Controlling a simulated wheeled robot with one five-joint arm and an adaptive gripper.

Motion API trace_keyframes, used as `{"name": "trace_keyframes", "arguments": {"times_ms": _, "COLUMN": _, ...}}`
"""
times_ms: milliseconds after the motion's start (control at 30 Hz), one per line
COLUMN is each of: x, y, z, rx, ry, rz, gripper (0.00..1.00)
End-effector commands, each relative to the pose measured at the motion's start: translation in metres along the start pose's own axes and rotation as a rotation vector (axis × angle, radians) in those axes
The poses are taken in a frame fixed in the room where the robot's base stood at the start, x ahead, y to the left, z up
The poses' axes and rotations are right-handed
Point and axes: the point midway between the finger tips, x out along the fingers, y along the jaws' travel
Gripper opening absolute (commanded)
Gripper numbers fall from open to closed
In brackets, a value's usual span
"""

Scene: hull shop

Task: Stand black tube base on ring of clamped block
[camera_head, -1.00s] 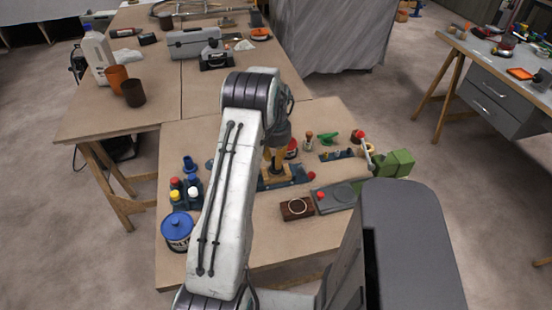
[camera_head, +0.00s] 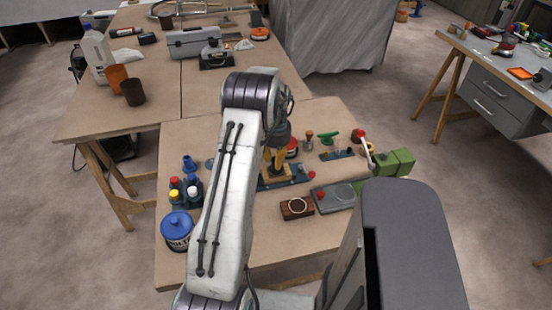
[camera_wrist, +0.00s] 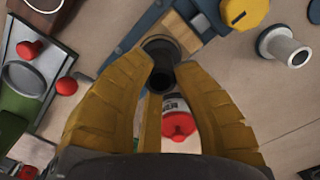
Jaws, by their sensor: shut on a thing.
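My gripper (camera_wrist: 160,85) has yellow fingers and is shut on the black tube (camera_wrist: 162,78), whose dark mouth faces the wrist camera. The tube's wider, greyish base (camera_wrist: 158,44) shows past the fingertips. A light wooden block (camera_wrist: 182,32) lies just beyond it, beside a blue clamp (camera_wrist: 122,42). In the head view my gripper (camera_head: 277,158) is low over the blue clamp (camera_head: 298,175) and the wooden block (camera_head: 273,173). The tube is hidden there. I cannot tell whether its base touches the block. A dark brown block with a pale ring (camera_head: 297,208) lies nearer on the table.
A grey plate device (camera_head: 334,198) and a green machine (camera_head: 398,161) stand to the right. Several small bottles (camera_head: 184,192) and a blue-lidded tin (camera_head: 177,230) stand at left. A red-topped container (camera_wrist: 178,122) is close to the fingers. Bare tabletop (camera_head: 235,250) lies at the front.

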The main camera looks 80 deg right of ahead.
Motion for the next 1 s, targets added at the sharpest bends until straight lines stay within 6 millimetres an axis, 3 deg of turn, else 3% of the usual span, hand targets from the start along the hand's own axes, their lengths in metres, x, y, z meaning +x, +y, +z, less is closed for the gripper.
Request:
{"name": "trace_keyframes", "arguments": {"times_ms": 367, "x": 0.008, "y": 0.000, "z": 0.000, "rx": 0.000, "ry": 0.000, "rz": 0.000, "gripper": 0.00}}
{"name": "trace_keyframes", "arguments": {"times_ms": 400, "x": 0.007, "y": 0.000, "z": 0.000, "rx": 0.000, "ry": 0.000, "rz": 0.000, "gripper": 0.29}}
{"name": "trace_keyframes", "arguments": {"times_ms": 433, "x": 0.007, "y": 0.000, "z": 0.000, "rx": 0.000, "ry": 0.000, "rz": 0.000, "gripper": 0.32}}
{"name": "trace_keyframes", "arguments": {"times_ms": 767, "x": 0.005, "y": 0.000, "z": 0.000, "rx": 0.000, "ry": -0.001, "rz": 0.000, "gripper": 0.32}}
{"name": "trace_keyframes", "arguments": {"times_ms": 1000, "x": -0.006, "y": 0.000, "z": 0.000, "rx": 0.000, "ry": 0.000, "rz": 0.000, "gripper": 0.32}}
